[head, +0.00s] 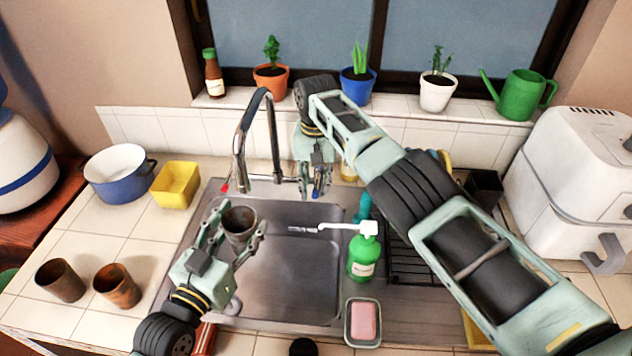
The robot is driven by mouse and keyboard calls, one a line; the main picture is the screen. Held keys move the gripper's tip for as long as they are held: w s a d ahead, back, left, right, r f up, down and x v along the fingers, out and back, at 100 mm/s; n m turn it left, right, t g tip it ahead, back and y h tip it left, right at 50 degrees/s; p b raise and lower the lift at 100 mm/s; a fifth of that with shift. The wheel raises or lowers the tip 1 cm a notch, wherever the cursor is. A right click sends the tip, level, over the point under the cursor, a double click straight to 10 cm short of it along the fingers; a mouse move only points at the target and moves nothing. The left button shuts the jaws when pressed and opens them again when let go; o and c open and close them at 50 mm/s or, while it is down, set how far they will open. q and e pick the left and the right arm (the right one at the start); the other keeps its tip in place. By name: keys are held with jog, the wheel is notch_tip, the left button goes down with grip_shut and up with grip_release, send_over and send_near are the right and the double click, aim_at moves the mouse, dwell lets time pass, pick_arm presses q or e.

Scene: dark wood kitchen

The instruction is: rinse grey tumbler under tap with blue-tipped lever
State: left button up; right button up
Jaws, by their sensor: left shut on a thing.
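The grey tumbler (240,226) is upright over the left part of the sink, with its dark opening facing up. My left gripper (236,238) is shut on it, a finger on each side. The tap (272,140) arches above the sink's back edge, and its spout comes down just behind and above the tumbler. No water shows. A red-tipped lever (225,187) is on the tap's left, and the blue tip (315,195) of the other lever is on its right. My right gripper (316,184) points down at the blue tip; its finger gap is unclear.
A green soap bottle (362,258) and a pink soap dish (362,322) stand at the sink's right. Two brown tumblers (60,281) (117,287), a blue-white pot (116,178) and a yellow container (176,185) stand left. Potted plants line the sill behind.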

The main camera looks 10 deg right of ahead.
jog(key=shift+f, duration=0.1)
grip_shut()
dwell(0.6)
